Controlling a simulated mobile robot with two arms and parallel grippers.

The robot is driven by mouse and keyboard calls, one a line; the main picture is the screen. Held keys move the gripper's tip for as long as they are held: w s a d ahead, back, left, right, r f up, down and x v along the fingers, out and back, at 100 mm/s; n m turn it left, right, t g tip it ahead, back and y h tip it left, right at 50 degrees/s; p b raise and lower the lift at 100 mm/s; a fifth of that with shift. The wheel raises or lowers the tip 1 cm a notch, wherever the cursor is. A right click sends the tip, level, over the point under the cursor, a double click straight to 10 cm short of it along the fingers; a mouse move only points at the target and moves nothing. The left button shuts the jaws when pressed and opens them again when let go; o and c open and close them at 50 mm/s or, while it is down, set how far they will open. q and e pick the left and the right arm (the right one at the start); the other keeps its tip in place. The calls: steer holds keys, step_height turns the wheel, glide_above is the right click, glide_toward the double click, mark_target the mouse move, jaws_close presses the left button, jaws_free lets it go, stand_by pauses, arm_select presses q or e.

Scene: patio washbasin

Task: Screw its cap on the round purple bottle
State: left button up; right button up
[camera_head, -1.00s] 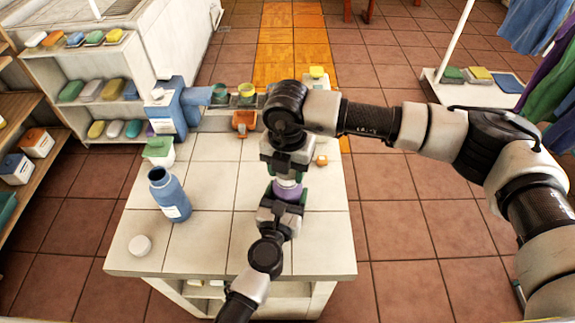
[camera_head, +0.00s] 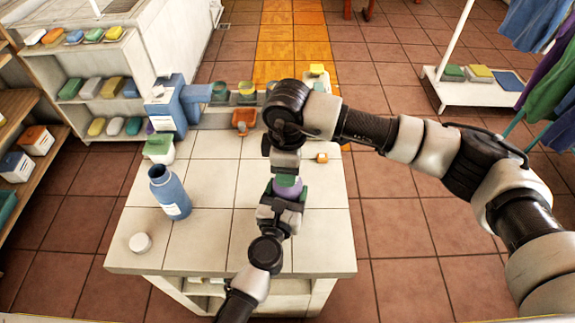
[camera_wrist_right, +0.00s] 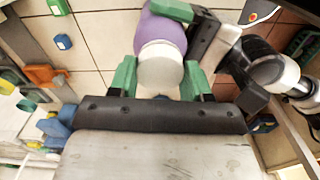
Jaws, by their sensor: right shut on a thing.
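The round purple bottle (camera_head: 289,189) is upright above the front right part of the tiled table; it also shows in the right wrist view (camera_wrist_right: 162,34). My left gripper (camera_head: 281,205) is shut around its body from the near side. My right gripper (camera_head: 286,178) points down from above. In the right wrist view, its green finger pads (camera_wrist_right: 160,80) are on both sides of the round white cap (camera_wrist_right: 160,73), shut on it. The cap sits against the top of the bottle, in line with it. The thread is hidden, so I cannot tell how tightly it sits.
On the table (camera_head: 200,245) stand an open blue bottle (camera_head: 170,196), a loose white cap (camera_head: 140,243) and a green-topped white container (camera_head: 159,149). The table's front middle is clear.

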steer(key=shift+m, duration=0.4)
steer(key=o, duration=0.9)
steer(key=shift+r, duration=2.3)
steer(key=shift+c, duration=0.4)
